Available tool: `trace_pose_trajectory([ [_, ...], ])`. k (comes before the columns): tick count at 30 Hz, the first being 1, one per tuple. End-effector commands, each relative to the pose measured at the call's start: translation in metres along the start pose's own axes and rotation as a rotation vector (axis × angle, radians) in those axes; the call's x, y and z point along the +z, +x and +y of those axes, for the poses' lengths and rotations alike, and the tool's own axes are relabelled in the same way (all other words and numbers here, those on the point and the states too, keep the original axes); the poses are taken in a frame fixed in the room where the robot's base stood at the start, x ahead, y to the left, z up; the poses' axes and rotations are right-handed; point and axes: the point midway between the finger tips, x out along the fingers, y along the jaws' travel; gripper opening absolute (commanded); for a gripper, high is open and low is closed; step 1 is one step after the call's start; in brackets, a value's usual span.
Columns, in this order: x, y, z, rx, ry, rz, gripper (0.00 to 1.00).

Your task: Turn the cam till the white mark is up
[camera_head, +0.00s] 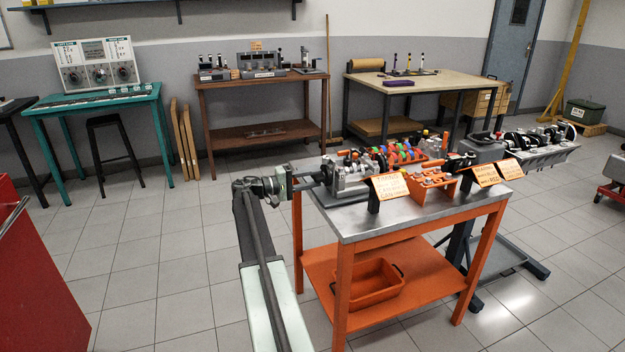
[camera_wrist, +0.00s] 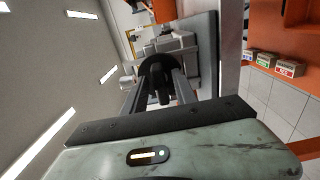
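A metal cam assembly (camera_head: 350,172) sits at the left end of the steel-topped orange table (camera_head: 400,214). A shaft with coloured rings (camera_head: 395,153) lies behind and to its right. My gripper (camera_head: 318,178) reaches in from the left to the left end of the assembly. In the wrist view my gripper's two fingers (camera_wrist: 160,98) are apart, with a dark round part (camera_wrist: 158,72) between or just beyond them. I cannot tell whether they touch it. A grey metal body is beyond it. No white mark can be made out in either view.
An orange bin (camera_head: 368,284) is on the lower shelf. An engine block (camera_head: 535,146) stands behind right.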

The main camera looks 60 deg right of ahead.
Motion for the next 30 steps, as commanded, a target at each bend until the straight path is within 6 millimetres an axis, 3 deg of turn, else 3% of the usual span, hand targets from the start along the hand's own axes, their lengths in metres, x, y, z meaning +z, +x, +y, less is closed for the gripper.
trace_pose_trajectory([
  [10,0.0,-0.003,0.0,0.001,-0.001,0.0,0.37],
  [21,0.0,-0.068,0.0,0.001,0.0,0.001,0.37],
  [30,0.0,-0.079,0.0,0.001,0.0,0.001,0.37],
])
